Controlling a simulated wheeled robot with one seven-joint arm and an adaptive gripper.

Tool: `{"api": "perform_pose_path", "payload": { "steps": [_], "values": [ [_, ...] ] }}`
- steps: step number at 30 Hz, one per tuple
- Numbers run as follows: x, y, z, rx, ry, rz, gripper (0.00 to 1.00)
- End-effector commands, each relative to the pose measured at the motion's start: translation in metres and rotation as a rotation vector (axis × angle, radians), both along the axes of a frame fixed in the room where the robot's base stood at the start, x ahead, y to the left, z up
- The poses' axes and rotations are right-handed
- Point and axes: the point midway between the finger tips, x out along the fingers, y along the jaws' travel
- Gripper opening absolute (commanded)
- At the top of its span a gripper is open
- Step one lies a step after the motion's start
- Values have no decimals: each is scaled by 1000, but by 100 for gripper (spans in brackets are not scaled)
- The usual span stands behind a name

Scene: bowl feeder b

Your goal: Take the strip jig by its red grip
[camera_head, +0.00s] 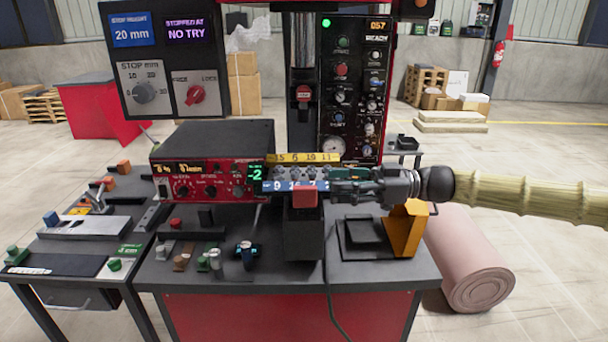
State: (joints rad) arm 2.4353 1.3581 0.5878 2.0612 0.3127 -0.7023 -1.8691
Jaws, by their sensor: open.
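A red block (304,197), which looks like the red grip, sits at the middle of the bench, at the top of a dark upright box. A blue strip (277,186) with white numbers runs behind it, and a yellow numbered strip (302,158) lies just beyond, with small grey parts between the strips. I take these for the strip jig, but its outline is hard to tell. My gripper (333,184) comes in level from the right and is open. Its fingertips are close to the right of the red block. I cannot tell whether they touch it; nothing shows held.
A red control box (212,186) stands left of the strips. A tall black panel (352,90) and a grey column (301,90) rise behind. A yellow bracket (407,230) stands below my arm at right. Small fittings (215,258) crowd the bench front left. A cable hangs over the front edge.

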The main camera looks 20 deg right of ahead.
Motion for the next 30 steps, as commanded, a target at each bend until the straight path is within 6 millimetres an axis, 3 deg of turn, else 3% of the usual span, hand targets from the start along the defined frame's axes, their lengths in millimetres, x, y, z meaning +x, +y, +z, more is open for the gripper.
{"api": "perform_pose_path", "payload": {
  "steps": [3,14,30],
  "values": [
    [4,14,0,-1,3,2,41],
    [9,30,0,-1,2,0,41],
    [23,74,-5,0,3,-1,41]
  ]
}}
